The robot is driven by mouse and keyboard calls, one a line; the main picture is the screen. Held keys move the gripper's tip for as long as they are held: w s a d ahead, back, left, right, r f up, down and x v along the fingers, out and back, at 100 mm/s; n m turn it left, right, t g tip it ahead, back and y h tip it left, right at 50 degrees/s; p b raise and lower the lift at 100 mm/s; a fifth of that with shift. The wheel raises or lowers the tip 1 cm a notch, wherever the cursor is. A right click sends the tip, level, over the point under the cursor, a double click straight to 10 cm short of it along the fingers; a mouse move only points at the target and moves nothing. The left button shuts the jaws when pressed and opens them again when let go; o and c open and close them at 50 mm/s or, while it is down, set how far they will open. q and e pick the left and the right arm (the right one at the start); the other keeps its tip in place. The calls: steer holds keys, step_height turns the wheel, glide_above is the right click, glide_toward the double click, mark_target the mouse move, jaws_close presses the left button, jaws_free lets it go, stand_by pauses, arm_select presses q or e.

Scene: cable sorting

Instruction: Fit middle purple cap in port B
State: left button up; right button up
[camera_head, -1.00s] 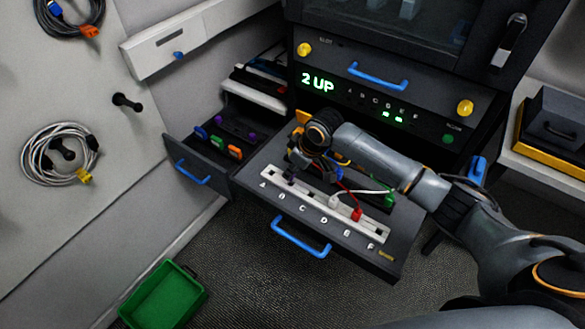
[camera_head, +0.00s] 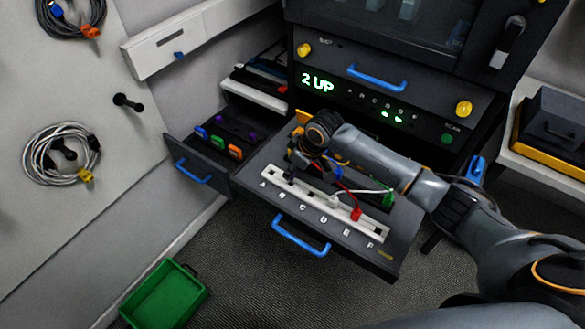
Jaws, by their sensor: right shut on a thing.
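My right gripper (camera_head: 292,170) points down over the white port strip (camera_head: 319,204), close to port B. It is shut on a small dark purple cap (camera_head: 290,178), mostly hidden by the fingers. The cap's lower end is at or just above the strip by port B; I cannot tell whether it is seated. The strip's letters A to F run along the front of the pulled-out tray. Two purple caps (camera_head: 221,119) are visible in the small open drawer at left, with a space between them. My left gripper is not in view.
The small drawer (camera_head: 176,150) also holds blue, green and orange caps. A white lead and a red plug (camera_head: 356,214) are at the strip's right part. A green plug (camera_head: 389,197) lies behind it. A green bin (camera_head: 165,295) stands on the floor.

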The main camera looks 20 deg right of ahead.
steer(key=shift+p, duration=0.4)
steer(key=shift+f, duration=1.4)
stand_by(2.0)
steer(key=o, duration=1.4)
steer(key=shift+r+p, duration=3.55)
steer(key=shift+p, duration=0.15)
steer(key=shift+f, duration=0.1)
